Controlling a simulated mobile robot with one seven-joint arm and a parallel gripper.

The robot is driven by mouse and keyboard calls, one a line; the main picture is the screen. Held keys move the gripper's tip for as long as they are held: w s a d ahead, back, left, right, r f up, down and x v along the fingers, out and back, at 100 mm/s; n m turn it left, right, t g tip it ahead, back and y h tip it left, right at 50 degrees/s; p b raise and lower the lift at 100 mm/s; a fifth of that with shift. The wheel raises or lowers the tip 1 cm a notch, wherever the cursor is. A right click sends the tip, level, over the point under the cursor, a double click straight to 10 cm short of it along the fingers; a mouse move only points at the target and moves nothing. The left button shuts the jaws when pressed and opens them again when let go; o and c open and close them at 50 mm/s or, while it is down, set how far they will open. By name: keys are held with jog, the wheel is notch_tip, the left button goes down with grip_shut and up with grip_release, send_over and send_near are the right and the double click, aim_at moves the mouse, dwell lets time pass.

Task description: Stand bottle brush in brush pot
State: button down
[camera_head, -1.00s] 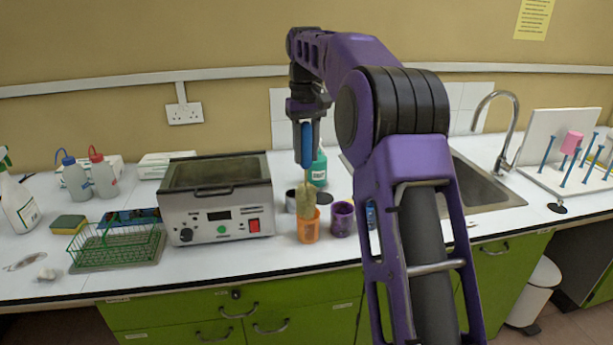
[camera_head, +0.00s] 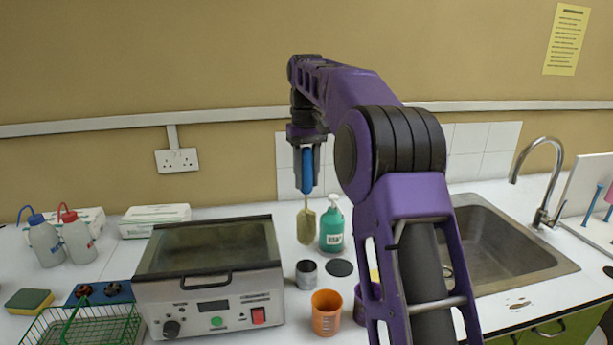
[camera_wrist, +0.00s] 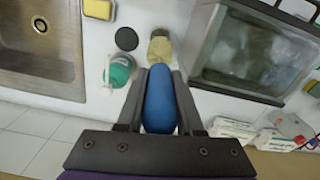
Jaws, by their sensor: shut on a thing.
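My gripper (camera_head: 306,190) is shut on the blue handle of the bottle brush (camera_head: 307,225). The brush hangs upright, its yellow-green bristles downward, seen in front of the white counter beside the green bottle. In the wrist view the blue handle (camera_wrist: 160,98) lies between my gripper's fingers (camera_wrist: 158,85), with the bristles beyond it. An orange cup (camera_head: 326,316) stands on the counter in front of the brush, apart from it in the picture. A purple cup (camera_head: 362,305) stands to its right, partly hidden by my arm. I cannot tell which cup is the brush pot.
A green pump bottle (camera_head: 332,230) stands just right of the brush. A small grey tin (camera_head: 306,274) and a dark disc (camera_head: 339,267) lie behind the orange cup. A metal bath (camera_head: 208,292) is to the left, a sink (camera_head: 505,255) to the right.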

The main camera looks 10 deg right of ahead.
aim_at(307, 213)
jog(key=shift+s+f+b, duration=0.1)
jog(key=shift+f+b, duration=0.3)
jog(key=shift+f, duration=1.6)
notch_tip(307, 213, down, 2)
jog(key=b, duration=0.3)
jog(key=shift+f, duration=0.25)
jog(key=shift+f+b, duration=1)
jog(key=shift+f, duration=1.35)
jog(key=shift+c, duration=2.4)
grip_release()
